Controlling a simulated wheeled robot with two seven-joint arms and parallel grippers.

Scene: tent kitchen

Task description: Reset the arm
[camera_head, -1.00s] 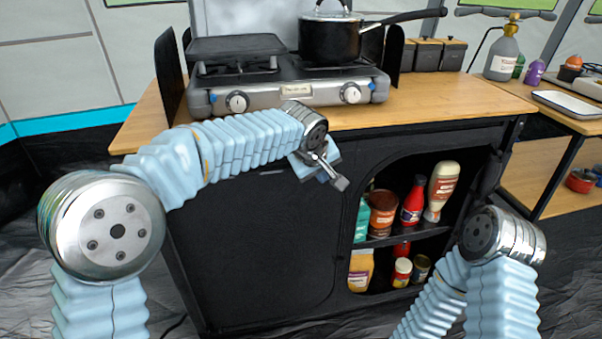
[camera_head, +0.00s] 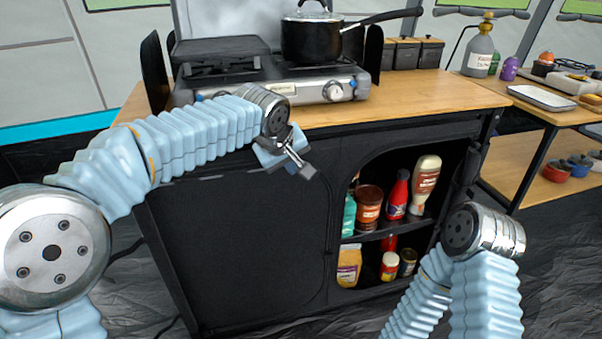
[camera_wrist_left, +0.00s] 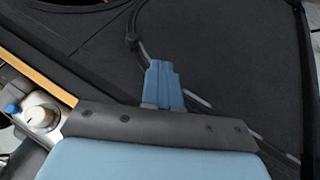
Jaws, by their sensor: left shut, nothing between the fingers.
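My left arm comes in from the left in the head view, in light blue ribbed sleeves. Its gripper (camera_head: 306,170) is in front of the upper edge of the black cabinet's front panel (camera_head: 240,250), below the stove. The gripper is shut and empty. In the left wrist view the blue fingers (camera_wrist_left: 163,88) lie together before the dark panel, with nothing between them. My right arm shows at the lower right of the head view, bent, with its metal joint uppermost. Its gripper is out of the picture.
A stove (camera_head: 270,90) with a black pot (camera_head: 311,42) stands on the wooden counter (camera_head: 430,92) above the left gripper. An open cabinet shelf holds several items, including a red bottle (camera_head: 397,195). A side table with a white tray (camera_head: 541,97) is at right.

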